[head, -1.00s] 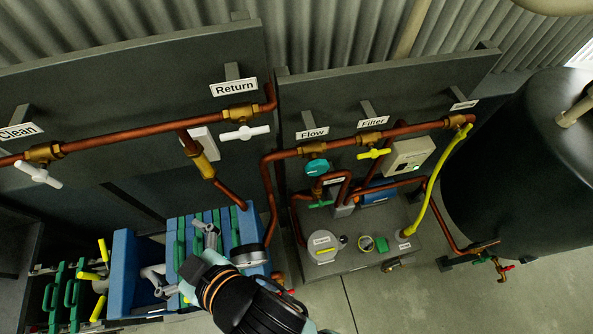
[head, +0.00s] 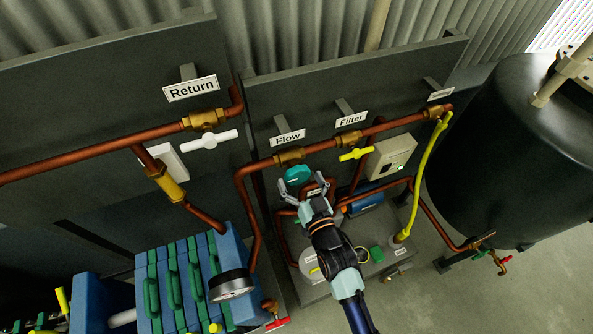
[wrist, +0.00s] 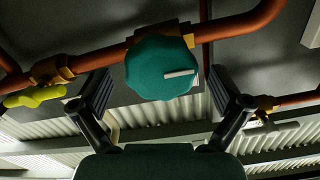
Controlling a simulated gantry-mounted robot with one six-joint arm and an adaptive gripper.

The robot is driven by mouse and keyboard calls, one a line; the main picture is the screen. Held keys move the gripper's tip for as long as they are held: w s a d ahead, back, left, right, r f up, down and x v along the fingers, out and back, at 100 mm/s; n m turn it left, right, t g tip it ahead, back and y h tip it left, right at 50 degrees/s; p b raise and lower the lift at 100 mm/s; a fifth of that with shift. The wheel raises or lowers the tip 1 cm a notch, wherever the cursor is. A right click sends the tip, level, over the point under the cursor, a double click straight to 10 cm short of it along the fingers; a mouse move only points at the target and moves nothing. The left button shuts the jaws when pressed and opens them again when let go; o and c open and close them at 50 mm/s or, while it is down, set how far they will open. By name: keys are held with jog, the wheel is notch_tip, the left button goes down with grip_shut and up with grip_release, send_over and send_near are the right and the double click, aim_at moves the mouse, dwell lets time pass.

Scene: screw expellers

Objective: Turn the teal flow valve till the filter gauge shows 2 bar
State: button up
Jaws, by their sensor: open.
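The teal flow valve (head: 298,175) is a round knob under the "Flow" sign (head: 288,138) on the copper pipe. In the wrist view the teal knob (wrist: 161,68) shows a white pointer bar aimed to the right. My gripper (head: 294,187) is just below the knob in the head view. In the wrist view its two open fingers (wrist: 160,92) stand to the left and right of the knob, with visible gaps and nothing held. A round white-faced gauge (head: 232,286) sits by the blue filter plates; its reading is too small to tell.
A yellow valve handle (head: 356,154) is right of the knob, under the "Filter" sign (head: 351,119). A white valve handle (head: 210,140) is to the left. A grey control box (head: 391,157), a yellow hose (head: 427,180) and a dark tank (head: 505,150) stand to the right.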

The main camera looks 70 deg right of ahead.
jog(key=shift+x, duration=1.25)
jog(key=c, duration=1.2)
jog(key=shift+f+n+b, duration=0.15)
jog(key=shift+n+b, duration=0.2)
jog(key=shift+n, duration=1.45)
jog(key=o, duration=1.2)
jog(key=shift+a, duration=0.1)
jog(key=v, duration=1.2)
